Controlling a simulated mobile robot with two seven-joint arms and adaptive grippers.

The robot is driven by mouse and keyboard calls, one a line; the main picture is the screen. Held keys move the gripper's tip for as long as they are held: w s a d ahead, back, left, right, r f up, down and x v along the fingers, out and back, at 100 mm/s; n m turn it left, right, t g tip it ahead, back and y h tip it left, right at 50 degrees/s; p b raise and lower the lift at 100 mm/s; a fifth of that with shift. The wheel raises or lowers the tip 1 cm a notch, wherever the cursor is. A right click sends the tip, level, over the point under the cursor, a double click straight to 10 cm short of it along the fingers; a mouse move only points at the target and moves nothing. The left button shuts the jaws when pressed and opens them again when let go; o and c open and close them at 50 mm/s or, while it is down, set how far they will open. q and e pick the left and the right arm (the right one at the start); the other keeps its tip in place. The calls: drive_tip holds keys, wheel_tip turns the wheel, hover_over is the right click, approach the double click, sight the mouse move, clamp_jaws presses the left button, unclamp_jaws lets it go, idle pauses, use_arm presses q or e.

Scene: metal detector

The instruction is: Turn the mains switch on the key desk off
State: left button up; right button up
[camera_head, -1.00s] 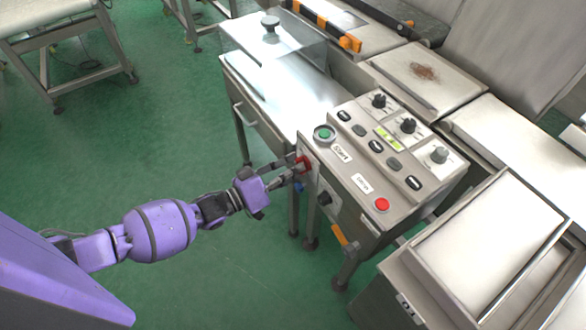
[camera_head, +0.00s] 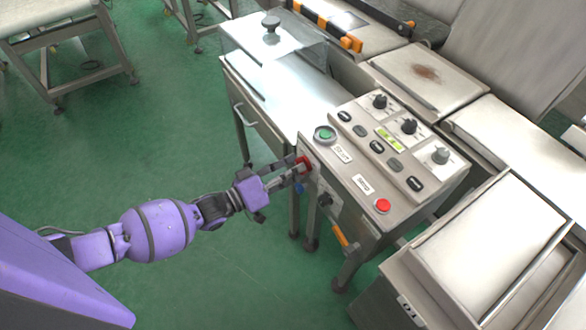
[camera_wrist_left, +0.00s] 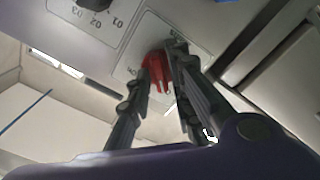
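The mains switch (camera_head: 305,163) is a red rotary handle on the side panel of the grey key desk (camera_head: 345,215). It also shows in the left wrist view (camera_wrist_left: 157,69), on a light plate with small lettering. My left gripper (camera_head: 299,168) reaches it from the left. In the left wrist view my left gripper's fingers (camera_wrist_left: 161,72) lie on both sides of the red handle, close against it, and hide part of it. The handle's exact angle is hard to read. My right gripper is not in view.
A black knob (camera_head: 325,199) sits on the same panel, right of the switch. The desk top has a green button (camera_head: 324,134), a red button (camera_head: 382,205) and several knobs. A steel table (camera_head: 262,98) stands just behind. Open green floor lies left.

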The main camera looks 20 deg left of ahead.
use_arm(q)
drive_tip(key=shift+o, duration=0.3)
drive_tip(key=v, duration=1.2)
